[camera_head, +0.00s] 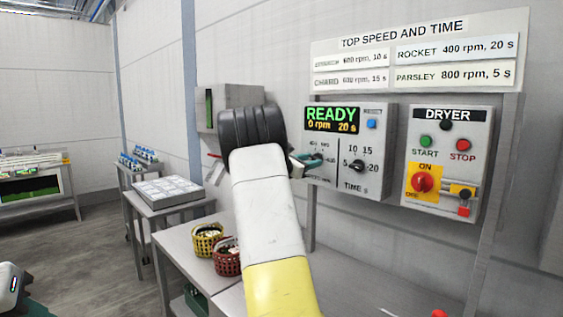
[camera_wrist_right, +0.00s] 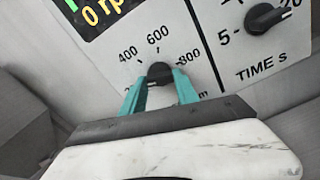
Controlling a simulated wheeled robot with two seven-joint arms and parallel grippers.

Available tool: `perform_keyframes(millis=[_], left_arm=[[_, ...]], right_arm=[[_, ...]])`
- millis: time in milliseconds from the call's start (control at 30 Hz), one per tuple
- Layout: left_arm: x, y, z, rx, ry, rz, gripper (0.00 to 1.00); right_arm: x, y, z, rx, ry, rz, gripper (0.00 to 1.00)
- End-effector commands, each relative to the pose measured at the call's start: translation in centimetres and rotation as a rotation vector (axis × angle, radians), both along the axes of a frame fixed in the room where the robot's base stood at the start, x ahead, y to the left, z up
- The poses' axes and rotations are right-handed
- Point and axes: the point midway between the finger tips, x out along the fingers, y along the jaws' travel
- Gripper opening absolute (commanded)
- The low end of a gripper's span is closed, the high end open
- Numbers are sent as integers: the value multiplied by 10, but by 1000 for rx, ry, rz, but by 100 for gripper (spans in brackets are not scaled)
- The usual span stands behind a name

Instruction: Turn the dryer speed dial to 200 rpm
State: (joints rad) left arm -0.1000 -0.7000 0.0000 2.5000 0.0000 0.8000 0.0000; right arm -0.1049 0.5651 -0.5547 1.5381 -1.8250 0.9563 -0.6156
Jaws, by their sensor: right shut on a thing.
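The dryer control box (camera_head: 374,178) hangs on the wall, its screen (camera_head: 332,120) reading READY, 0 rpm, 20 s. My right gripper (camera_head: 314,160) reaches its left half; the arm and fingers hide the speed dial there. In the right wrist view the black speed dial (camera_wrist_right: 158,73) sits between the teal fingers of my right gripper (camera_wrist_right: 159,88), which are shut on it. Marks 400, 600 and 800 show around it; the 200 mark is mostly hidden. I cannot make out its pointer. My left gripper (camera_head: 18,296) shows only partly at the lower left corner.
The time dial (camera_head: 357,166) is close on the right of the speed dial. Farther right is the DRYER box (camera_head: 447,176) with START, STOP and a red switch. A sign (camera_head: 417,50) hangs above. Baskets (camera_head: 208,243) stand on the table below.

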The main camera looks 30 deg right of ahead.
Motion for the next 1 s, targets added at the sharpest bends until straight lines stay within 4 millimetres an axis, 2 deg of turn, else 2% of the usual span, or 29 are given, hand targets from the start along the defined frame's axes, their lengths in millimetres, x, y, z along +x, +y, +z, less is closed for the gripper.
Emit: perform_keyframes(millis=[400, 1000], left_arm=[[0, 0, 0, 0, 0, 0, 36], [0, 0, 0, 0, 0, 0, 36]], right_arm=[[0, 1, 0, -71, 246, 1, 0], [0, 0, 0, -90, 312, 1, 0]])
